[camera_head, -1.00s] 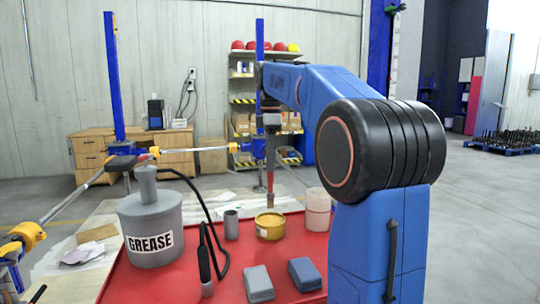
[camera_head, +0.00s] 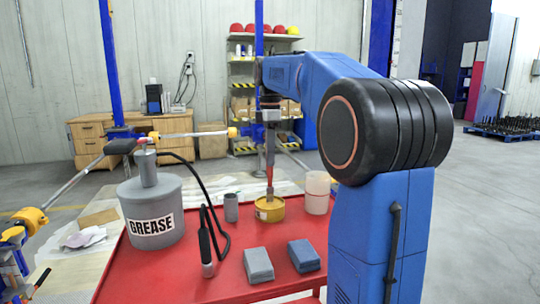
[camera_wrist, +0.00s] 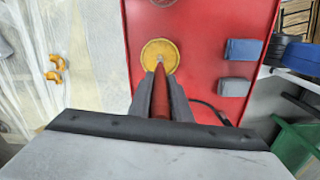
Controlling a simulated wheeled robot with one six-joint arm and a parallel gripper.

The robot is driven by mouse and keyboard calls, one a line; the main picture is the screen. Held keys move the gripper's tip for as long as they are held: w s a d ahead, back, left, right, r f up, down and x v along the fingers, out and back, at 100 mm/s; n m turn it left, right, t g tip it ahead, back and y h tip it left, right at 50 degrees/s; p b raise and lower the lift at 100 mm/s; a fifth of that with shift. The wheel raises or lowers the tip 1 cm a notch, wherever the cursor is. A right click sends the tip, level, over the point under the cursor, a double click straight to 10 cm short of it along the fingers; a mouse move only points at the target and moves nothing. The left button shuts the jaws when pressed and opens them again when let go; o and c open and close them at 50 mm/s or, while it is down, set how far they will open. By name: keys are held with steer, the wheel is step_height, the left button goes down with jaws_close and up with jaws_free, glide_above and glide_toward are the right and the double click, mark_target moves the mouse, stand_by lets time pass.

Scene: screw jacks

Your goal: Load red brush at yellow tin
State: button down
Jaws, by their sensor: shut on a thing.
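My gripper (camera_head: 269,148) is shut on the red brush (camera_head: 270,174), which hangs upright with its lower end at the yellow tin (camera_head: 268,210). The yellow tin stands on the red table top. In the wrist view the red brush (camera_wrist: 161,95) lies between my two dark fingers (camera_wrist: 161,88) and points to the yellow tin (camera_wrist: 160,53). The brush tip overlaps the tin's opening; how deep it sits is hidden.
A grey grease bucket (camera_head: 153,205) with a black hose stands left on the red table (camera_head: 170,285). A grey cup (camera_head: 231,207) and a whitish container (camera_head: 317,193) flank the tin. A grey block (camera_head: 258,265) and a blue block (camera_head: 304,255) lie in front.

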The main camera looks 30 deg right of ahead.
steer(key=shift+f, duration=0.6)
stand_by(1.7)
